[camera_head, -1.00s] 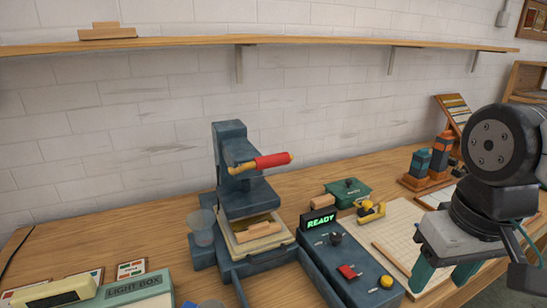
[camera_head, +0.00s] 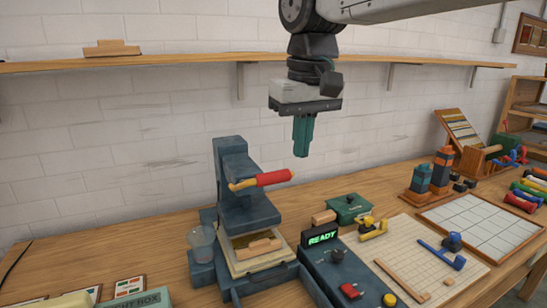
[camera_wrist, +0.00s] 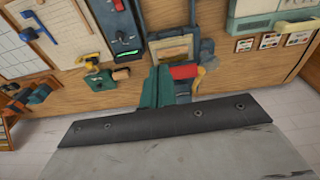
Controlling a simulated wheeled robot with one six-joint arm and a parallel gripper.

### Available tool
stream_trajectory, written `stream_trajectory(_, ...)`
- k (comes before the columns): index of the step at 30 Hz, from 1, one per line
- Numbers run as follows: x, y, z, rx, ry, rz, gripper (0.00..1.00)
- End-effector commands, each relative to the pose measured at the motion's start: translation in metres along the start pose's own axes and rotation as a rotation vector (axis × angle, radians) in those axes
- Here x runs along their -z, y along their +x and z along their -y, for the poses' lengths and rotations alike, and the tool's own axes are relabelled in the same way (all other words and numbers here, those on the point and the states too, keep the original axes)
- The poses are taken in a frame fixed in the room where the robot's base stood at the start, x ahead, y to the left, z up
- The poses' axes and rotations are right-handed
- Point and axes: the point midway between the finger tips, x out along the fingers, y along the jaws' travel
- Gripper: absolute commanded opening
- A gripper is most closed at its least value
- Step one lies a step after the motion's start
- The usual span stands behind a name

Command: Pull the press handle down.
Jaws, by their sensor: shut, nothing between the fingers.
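The press (camera_head: 236,195) is a dark blue machine on the wooden bench, left of centre in the head view. Its handle (camera_head: 273,178) has a red grip on a yellow lever and sticks out to the right, near level. In the wrist view the red grip (camera_wrist: 185,71) shows just right of the fingers. My gripper (camera_head: 300,155) points down with its green fingers shut and empty. It is above and slightly right of the handle, apart from it. The fingers also show in the wrist view (camera_wrist: 157,82) and hide part of the press there.
A control box with a READY display (camera_head: 320,236) stands right of the press. A clear cup (camera_head: 201,244) is at its left. A green box (camera_head: 349,208) and a grid board (camera_head: 415,255) lie further right. A wall shelf (camera_head: 180,60) runs behind my arm.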

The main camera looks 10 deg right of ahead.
Motion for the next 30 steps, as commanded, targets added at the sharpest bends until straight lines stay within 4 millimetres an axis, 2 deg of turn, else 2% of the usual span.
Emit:
stream_trajectory(1, 0.024, -0.014, 0.013, 0.002, -0.016, -0.016, 0.00)
stream_trajectory(4, 0.053, -0.042, 0.026, 0.005, -0.015, -0.049, 0.00)
stream_trajectory(6, 0.064, -0.060, 0.026, 0.006, -0.002, -0.071, 0.00)
stream_trajectory(10, 0.066, -0.080, 0.025, 0.007, 0.021, -0.093, 0.00)
stream_trajectory(17, 0.065, -0.049, 0.023, 0.005, 0.033, -0.078, 0.00)
stream_trajectory(24, 0.069, 0.003, 0.024, 0.006, 0.033, -0.078, 0.00)
stream_trajectory(30, 0.065, 0.037, 0.024, 0.006, 0.032, -0.081, 0.00)
